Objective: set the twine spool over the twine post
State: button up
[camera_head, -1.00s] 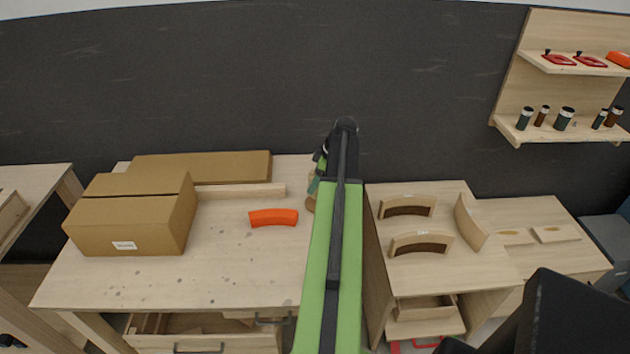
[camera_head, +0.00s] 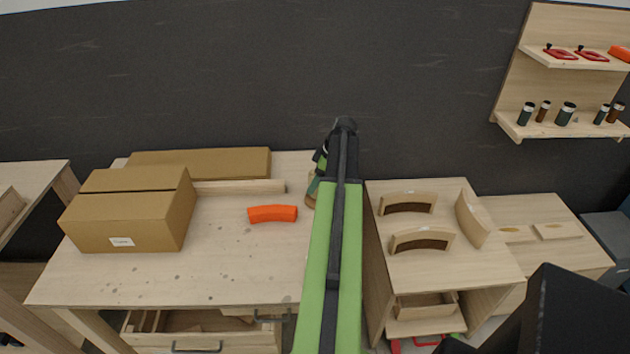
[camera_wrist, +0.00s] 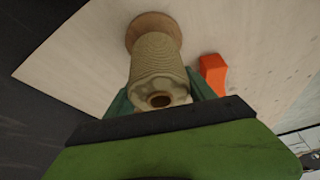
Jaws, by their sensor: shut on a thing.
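The twine spool (camera_wrist: 158,62) is wound with tan-olive twine and has a hole in its near end. In the wrist view my gripper (camera_wrist: 160,90) is shut on it, with a green finger on either side. A round wooden disc (camera_wrist: 148,22) shows at the spool's far end, against the pale tabletop. I cannot tell whether it is the spool's flange or the base of the twine post. No peg is visible. In the head view my arm hides most of the spool; only a tan sliver (camera_head: 311,201) shows left of the arm, near the table's right edge.
An orange curved block (camera_head: 273,214) lies on the worktable (camera_head: 230,270), left of the arm. It also shows in the wrist view (camera_wrist: 213,73). Cardboard boxes (camera_head: 120,222) stand at the left. Curved wooden forms (camera_head: 422,242) stand on the right-hand table. The table's front middle is clear.

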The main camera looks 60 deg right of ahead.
jog(key=shift+f+b, duration=0.8)
jog(key=shift+f, duration=0.1)
jog(key=o, duration=1.6)
jog(key=p+v, duration=1.6)
jog(key=v, duration=0.1)
jog(key=shift+r, duration=0.25)
